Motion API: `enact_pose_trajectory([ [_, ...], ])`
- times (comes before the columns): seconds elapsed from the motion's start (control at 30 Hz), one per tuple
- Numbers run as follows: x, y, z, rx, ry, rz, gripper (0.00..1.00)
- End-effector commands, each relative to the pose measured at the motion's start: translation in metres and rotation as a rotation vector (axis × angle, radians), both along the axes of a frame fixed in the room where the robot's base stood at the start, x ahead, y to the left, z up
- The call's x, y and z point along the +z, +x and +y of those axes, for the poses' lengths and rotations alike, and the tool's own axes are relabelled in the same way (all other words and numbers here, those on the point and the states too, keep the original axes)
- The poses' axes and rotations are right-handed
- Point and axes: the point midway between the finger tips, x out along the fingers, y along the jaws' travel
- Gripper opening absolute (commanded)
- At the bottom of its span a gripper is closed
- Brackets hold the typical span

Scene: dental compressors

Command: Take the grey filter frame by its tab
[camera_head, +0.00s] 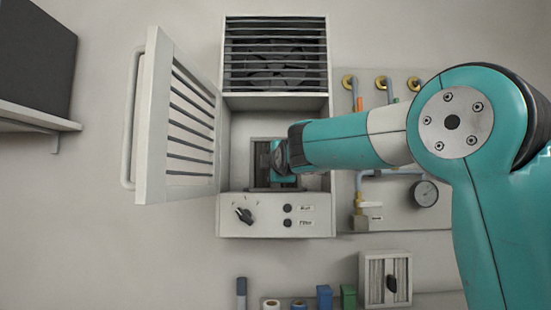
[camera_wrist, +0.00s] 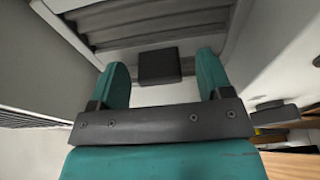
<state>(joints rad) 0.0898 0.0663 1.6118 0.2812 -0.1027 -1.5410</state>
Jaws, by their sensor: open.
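The grey filter frame (camera_head: 257,145) sits in the open bay of the white wall cabinet, largely hidden behind my arm and gripper. In the wrist view its grey pleated face (camera_wrist: 150,22) shows at the top. A dark block-like tab (camera_wrist: 159,66) sticks out below the pleats. My gripper (camera_wrist: 162,60) is open, with one teal finger on each side of the tab and a visible gap to each. I cannot tell how deep the tab reaches between the fingers. In the head view my gripper (camera_head: 279,160) is inside the bay.
The louvred door (camera_head: 178,120) stands swung open on the left. A fan grille (camera_head: 276,55) is above the bay and a control panel (camera_head: 275,215) with a knob below it. Pipes and a gauge (camera_head: 424,194) are on the right.

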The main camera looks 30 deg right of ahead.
Motion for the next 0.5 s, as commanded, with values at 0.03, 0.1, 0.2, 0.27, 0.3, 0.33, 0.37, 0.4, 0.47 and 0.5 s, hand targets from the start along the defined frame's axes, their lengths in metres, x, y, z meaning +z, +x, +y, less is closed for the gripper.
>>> enact_pose_trajectory([
  [0.03,0.0007,0.0011,-0.0007,-0.001,0.000,-0.001,0.72],
  [0.1,-0.0001,0.0012,-0.0008,0.000,0.001,-0.001,0.72],
  [0.2,-0.0004,0.0010,-0.0006,0.000,0.000,-0.001,0.72],
  [0.27,-0.0004,0.0010,-0.0006,0.000,0.000,-0.001,0.63],
  [0.3,-0.0004,0.0009,-0.0005,0.000,0.000,-0.001,0.54],
  [0.33,-0.0005,0.0009,-0.0005,0.000,0.000,-0.001,0.47],
  [0.37,-0.0005,0.0009,-0.0005,0.000,0.000,-0.001,0.40],
  [0.4,-0.0005,0.0009,-0.0005,0.000,0.000,-0.001,0.31],
  [0.47,-0.0005,0.0008,-0.0005,0.000,0.000,0.000,0.17],
  [0.5,-0.0005,0.0008,-0.0005,0.000,0.000,0.000,0.14],
])
